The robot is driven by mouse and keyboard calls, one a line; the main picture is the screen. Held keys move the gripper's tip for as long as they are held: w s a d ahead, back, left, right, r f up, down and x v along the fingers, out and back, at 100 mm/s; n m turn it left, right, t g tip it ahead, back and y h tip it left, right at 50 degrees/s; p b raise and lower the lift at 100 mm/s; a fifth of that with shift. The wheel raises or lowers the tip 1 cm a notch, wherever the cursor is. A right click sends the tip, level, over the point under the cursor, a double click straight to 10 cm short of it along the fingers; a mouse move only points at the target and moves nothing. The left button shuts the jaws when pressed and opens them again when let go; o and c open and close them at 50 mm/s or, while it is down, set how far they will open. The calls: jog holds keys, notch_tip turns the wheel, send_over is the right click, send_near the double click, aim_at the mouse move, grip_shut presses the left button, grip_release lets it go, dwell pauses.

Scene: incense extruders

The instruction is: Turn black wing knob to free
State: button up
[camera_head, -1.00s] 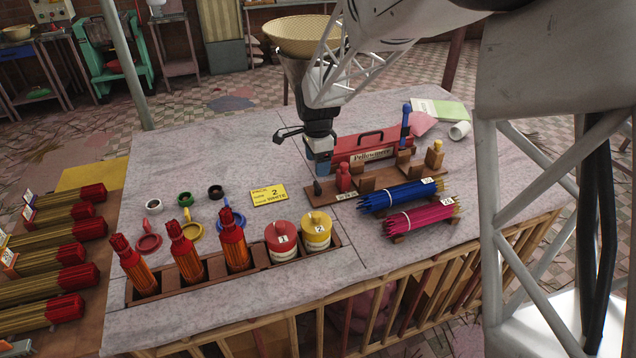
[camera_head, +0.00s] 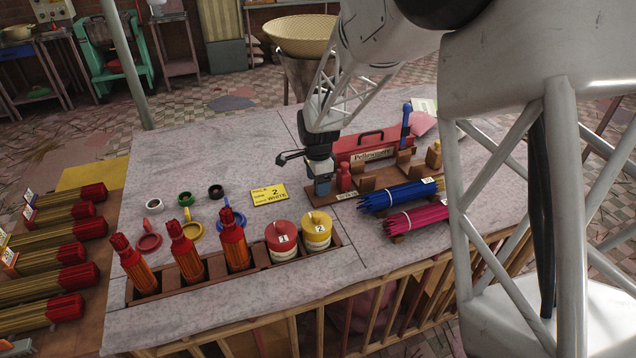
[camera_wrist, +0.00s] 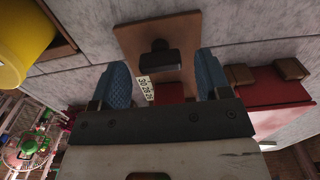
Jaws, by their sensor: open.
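The black wing knob (camera_wrist: 160,57) shows in the wrist view on a wooden base board (camera_wrist: 135,40). My open gripper (camera_wrist: 163,68) has one blue finger pad on each side of it, with gaps between the pads and the knob. In the head view my gripper (camera_head: 322,188) points down at the left end of the wooden base (camera_head: 372,196) and hides the knob. A small card with numbers (camera_wrist: 146,88) lies on the board near the knob. Whether the fingertips reach down to the knob's height is hard to tell.
Blue (camera_head: 400,194) and pink (camera_head: 418,220) stick bundles lie to the right. A yellow card (camera_head: 268,194) and lidded jars (camera_head: 281,240) are to the left.

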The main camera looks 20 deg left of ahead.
jog(key=shift+f, duration=0.4)
jog(key=c, duration=0.9)
